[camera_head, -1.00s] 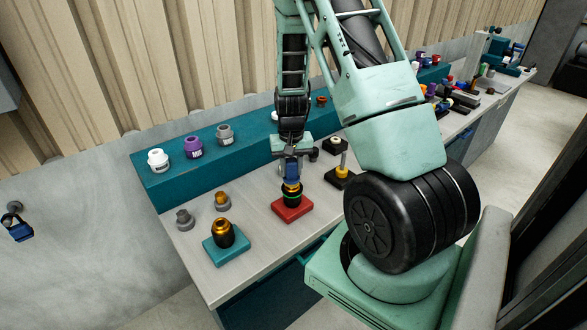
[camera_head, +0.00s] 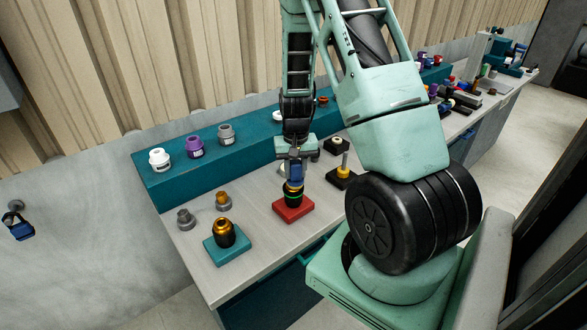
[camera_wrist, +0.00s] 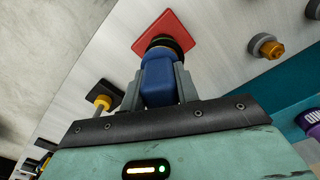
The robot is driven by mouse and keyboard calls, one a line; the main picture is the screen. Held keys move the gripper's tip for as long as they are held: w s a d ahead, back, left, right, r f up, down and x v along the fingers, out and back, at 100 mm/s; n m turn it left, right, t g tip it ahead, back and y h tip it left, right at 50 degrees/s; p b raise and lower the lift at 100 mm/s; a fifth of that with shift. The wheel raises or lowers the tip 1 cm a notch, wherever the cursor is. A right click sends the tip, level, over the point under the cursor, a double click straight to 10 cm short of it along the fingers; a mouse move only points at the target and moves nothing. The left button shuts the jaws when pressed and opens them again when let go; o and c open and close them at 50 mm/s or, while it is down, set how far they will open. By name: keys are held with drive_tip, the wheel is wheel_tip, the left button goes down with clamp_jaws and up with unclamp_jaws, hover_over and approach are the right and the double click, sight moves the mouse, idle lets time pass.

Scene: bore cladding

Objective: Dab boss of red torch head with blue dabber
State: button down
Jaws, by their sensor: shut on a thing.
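The red torch head stands upright on the bench: a dark body (camera_head: 292,198) with a green ring and brass-coloured top, on a red square base (camera_head: 294,212). My gripper (camera_head: 297,165) is shut on the blue dabber (camera_head: 297,174), right above this torch head. In the wrist view the blue dabber (camera_wrist: 158,84) sits between both fingers, and the red base (camera_wrist: 143,43) shows beyond it. The dabber's lower end overlaps the brass top; whether they touch I cannot tell. The dabber hides most of the boss.
A brass-topped torch head on a teal base (camera_head: 226,249) stands front left. Two small brass and grey fittings (camera_head: 223,201) (camera_head: 186,218) are behind it. A black stand with a yellow post (camera_head: 343,173) is close on the right. A teal ledge (camera_head: 165,190) with nozzles runs behind.

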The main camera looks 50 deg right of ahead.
drive_tip(key=shift+w, duration=0.1)
drive_tip(key=shift+w+d+f, duration=0.1)
drive_tip(key=shift+w+d, duration=0.1)
drive_tip(key=shift+w, duration=0.6)
drive_tip(key=shift+s, duration=0.15)
drive_tip(key=shift+s+a, duration=0.2)
drive_tip(key=shift+s, duration=0.55)
drive_tip(key=shift+w, duration=0.15)
drive_tip(key=shift+w+d, duration=0.2)
drive_tip(key=shift+w, duration=0.55)
drive_tip(key=shift+r+p, duration=0.2)
drive_tip(key=shift+p, duration=0.1)
drive_tip(key=shift+r+p, duration=0.45)
drive_tip(key=shift+r, duration=0.2)
